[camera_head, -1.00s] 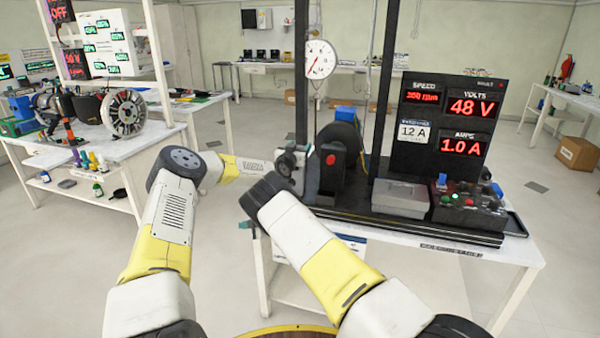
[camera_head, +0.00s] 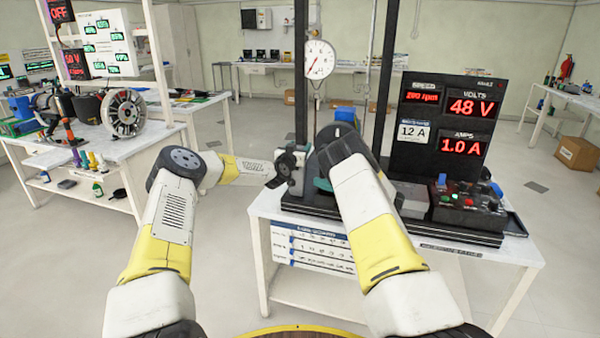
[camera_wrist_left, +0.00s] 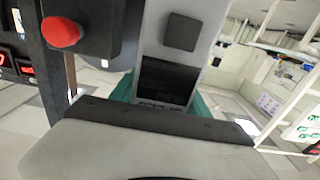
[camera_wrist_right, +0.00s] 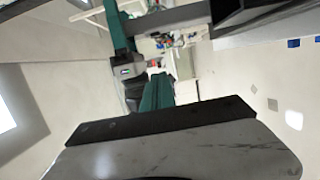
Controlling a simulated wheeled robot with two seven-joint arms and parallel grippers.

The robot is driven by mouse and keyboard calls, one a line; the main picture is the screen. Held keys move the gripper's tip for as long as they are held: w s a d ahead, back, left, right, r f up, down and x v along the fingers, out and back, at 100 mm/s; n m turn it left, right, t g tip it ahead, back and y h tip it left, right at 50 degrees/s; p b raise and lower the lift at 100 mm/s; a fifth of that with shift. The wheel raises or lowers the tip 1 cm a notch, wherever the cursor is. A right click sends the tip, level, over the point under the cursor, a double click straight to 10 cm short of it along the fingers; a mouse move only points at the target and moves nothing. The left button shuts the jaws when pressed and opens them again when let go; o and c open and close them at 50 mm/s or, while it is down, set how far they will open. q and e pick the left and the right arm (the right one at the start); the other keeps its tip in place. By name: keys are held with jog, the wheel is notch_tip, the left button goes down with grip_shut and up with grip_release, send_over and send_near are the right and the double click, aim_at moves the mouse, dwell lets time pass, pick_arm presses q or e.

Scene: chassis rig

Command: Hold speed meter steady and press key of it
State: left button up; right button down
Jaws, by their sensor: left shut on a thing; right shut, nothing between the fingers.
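The speed meter (camera_wrist_left: 178,70) is a grey handheld device with a dark screen and a square black key (camera_wrist_left: 182,32) in the left wrist view. My left gripper (camera_wrist_left: 160,98) is shut around its body, teal fingers at either side. In the head view the meter (camera_head: 291,160) is upright at the left end of the test rig. My right gripper (camera_head: 322,184) is shut and empty, mostly hidden by its own arm, to the right of the meter. The right wrist view shows its teal fingers (camera_wrist_right: 157,92) together, with a grey device, apparently the meter (camera_wrist_right: 128,72), beyond them.
The rig's black base stands on a white table (camera_head: 400,245). A red knob (camera_wrist_left: 62,32) on a black post is close beside the meter. A display panel (camera_head: 445,125), a control box (camera_head: 468,208) and a hanging dial gauge (camera_head: 320,59) stand to the right and behind.

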jog(key=w+a, duration=0.7)
jog(key=w, duration=0.2)
jog(key=shift+a, duration=0.15)
dwell(0.4)
jog(key=shift+w+d, duration=0.2)
jog(key=shift+w, duration=0.3)
jog(key=shift+w+d, duration=0.15)
jog(key=shift+w, duration=0.3)
jog(key=shift+s, duration=0.1)
send_near(298, 168)
jog(key=s, duration=0.4)
jog(key=shift+s, duration=0.25)
